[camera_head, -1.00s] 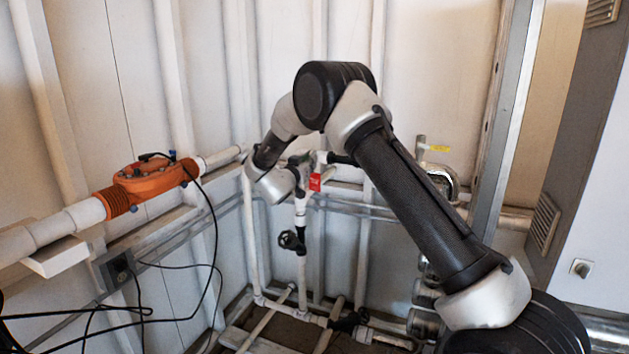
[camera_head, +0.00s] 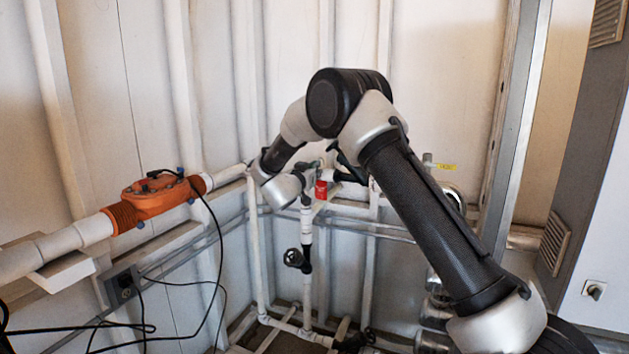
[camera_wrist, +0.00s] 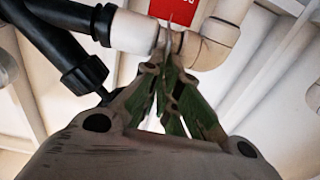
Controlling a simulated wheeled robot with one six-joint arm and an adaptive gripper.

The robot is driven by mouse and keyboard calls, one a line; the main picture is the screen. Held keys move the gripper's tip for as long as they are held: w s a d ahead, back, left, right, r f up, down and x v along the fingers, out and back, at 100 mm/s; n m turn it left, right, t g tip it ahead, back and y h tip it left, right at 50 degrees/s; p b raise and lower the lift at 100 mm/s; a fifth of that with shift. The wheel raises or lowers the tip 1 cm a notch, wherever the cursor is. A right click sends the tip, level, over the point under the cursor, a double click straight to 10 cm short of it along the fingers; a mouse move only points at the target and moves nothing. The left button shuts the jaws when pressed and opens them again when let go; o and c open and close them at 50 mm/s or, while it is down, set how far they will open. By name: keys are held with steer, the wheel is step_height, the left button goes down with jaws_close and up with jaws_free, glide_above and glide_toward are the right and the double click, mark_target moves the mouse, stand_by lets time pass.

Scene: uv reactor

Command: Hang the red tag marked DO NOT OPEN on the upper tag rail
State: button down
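The red tag (camera_head: 321,190) shows in the head view just right of the end of my arm, in front of the white pipework. In the wrist view the red tag (camera_wrist: 172,10) is at the top edge, at my fingertips, with only a bit of white lettering visible. My gripper (camera_wrist: 167,42) has its green-grey fingers brought together at the tips, which overlap the tag; it looks shut on it. In the head view my wrist mostly hides the fingers. I cannot make out the upper tag rail for certain in either view.
A white pipe with a black collar (camera_wrist: 135,32) and a beige elbow (camera_wrist: 218,40) lie close around my fingertips. An orange valve (camera_head: 155,197) sits on the left pipe. A black handwheel (camera_head: 297,259) is below.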

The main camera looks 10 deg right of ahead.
steer(key=v, duration=1.7)
steer(key=s+d+f+n+t+y, duration=0.1)
steer(key=s+d+f+y, duration=0.1)
steer(key=d, duration=0.6)
steer(key=s+d+f+n+t+y, duration=0.1)
steer(key=s+d+f+n+y, duration=0.1)
steer(key=s+d+f, duration=0.3)
steer(key=d+f, duration=0.1)
steer(key=d, duration=0.3)
steer(key=shift+d+y, duration=0.2)
steer(key=shift+y, duration=0.2)
steer(key=shift+s+f, duration=0.15)
steer(key=shift+f, duration=0.05)
